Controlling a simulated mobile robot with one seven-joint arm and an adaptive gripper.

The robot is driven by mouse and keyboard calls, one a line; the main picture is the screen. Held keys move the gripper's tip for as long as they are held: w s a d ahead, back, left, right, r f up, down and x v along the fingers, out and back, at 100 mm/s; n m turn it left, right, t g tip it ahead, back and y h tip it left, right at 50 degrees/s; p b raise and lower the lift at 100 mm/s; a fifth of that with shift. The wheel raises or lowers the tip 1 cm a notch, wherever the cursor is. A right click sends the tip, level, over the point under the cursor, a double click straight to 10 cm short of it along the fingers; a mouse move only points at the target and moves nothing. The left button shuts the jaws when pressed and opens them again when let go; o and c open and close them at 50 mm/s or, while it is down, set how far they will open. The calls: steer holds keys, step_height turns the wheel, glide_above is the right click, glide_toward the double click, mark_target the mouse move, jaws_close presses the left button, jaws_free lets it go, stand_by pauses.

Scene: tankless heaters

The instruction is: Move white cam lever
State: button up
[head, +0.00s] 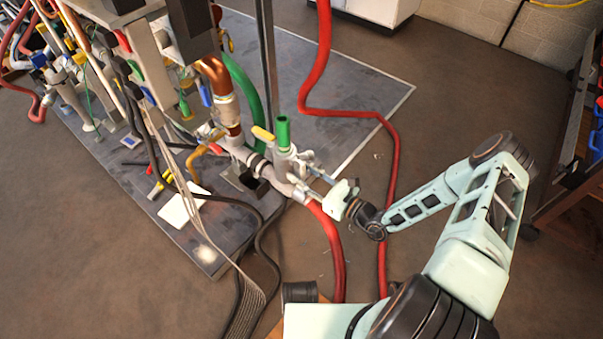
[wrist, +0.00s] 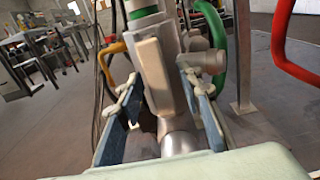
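The white cam lever (wrist: 155,78) is a pale, off-white flat bar on the side of a grey metal pipe fitting (wrist: 178,140). In the wrist view it stands nearly upright in the middle. My gripper (wrist: 159,80) has its two blue-grey fingers spread, one on each side of the lever, with gaps visible. Whether a fingertip touches the fitting behind is unclear. In the head view my gripper (head: 306,178) is at the fitting (head: 283,165), below its green top (head: 283,132). The lever is hard to single out there.
A yellow handle (head: 262,134) is left of the green top; a yellow-orange handle (wrist: 112,50) shows in the wrist view. A red hose (head: 332,245) runs down from the fitting, and another (head: 391,165) passes right of it. Dense pipework fills the left. Floor at right is partly clear.

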jaws_close()
